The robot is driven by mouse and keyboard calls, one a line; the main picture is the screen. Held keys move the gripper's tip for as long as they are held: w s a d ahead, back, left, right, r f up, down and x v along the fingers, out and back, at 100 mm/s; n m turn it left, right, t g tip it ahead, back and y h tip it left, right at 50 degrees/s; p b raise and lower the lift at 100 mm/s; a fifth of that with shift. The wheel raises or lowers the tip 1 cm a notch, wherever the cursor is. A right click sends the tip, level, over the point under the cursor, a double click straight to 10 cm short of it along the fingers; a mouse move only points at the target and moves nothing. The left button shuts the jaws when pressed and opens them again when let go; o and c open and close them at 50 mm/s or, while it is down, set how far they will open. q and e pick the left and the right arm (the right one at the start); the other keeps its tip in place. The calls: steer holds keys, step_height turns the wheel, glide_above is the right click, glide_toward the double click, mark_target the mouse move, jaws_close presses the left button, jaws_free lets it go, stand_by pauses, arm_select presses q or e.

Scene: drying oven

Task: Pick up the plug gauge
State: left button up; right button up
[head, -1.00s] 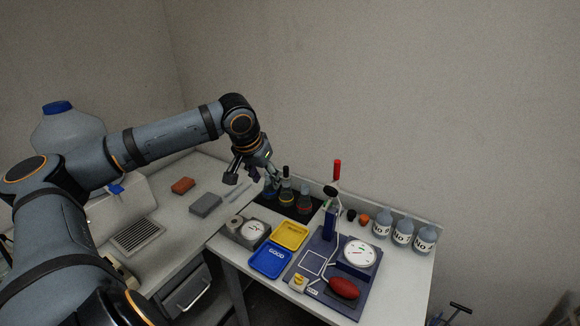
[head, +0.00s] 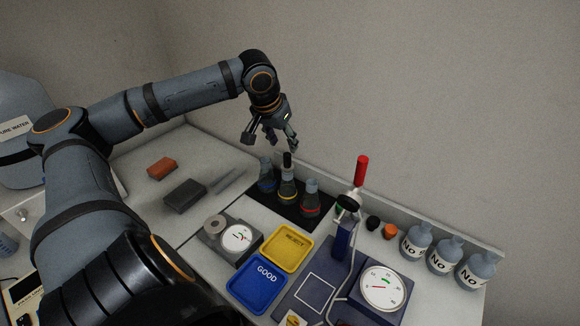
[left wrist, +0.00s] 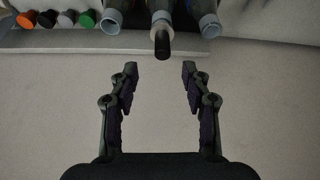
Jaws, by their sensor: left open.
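My left gripper (head: 272,142) is open and empty, above and behind three flasks on a black mat (head: 298,208). It also shows in the left wrist view (left wrist: 160,68), its fingers wide apart. The flasks have blue (head: 266,178), yellow (head: 288,187) and red (head: 310,200) bands. A black-ended upright piece (head: 287,160) stands at the mouth of the middle flask. In the left wrist view its rounded black end (left wrist: 162,43) lies beyond the fingertips, roughly between them and untouched. I cannot tell whether this is the plug gauge; no other thing is clearly one.
A yellow REJECT tray (head: 268,250), a blue GOOD tray (head: 238,287) and a dial device (head: 212,240) stand in front. A red-handled lever (head: 361,170) rises to the right, near several bottles (head: 443,256). Grey (head: 185,196) and orange (head: 162,168) blocks lie left.

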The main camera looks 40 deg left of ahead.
mark_target(290, 161)
arm_select(q)
steer(key=shift+w+a+f+p, duration=0.2)
steer(key=shift+w+f+p, duration=0.05)
steer(key=shift+f, duration=0.2)
steer(key=shift+w+a+f+p, duration=0.2)
steer(key=shift+w+f+p, duration=0.05)
steer(key=shift+f, duration=0.5)
steer(key=shift+x, duration=1.25)
steer(key=shift+w+d+f, duration=0.1)
steer(key=shift+w+f, duration=0.2)
steer(key=shift+f, duration=0.15)
steer(key=x, duration=0.5)
steer(key=shift+f, duration=0.1)
steer(key=shift+s, duration=0.1)
steer(key=shift+c, duration=0.6)
jaws_close()
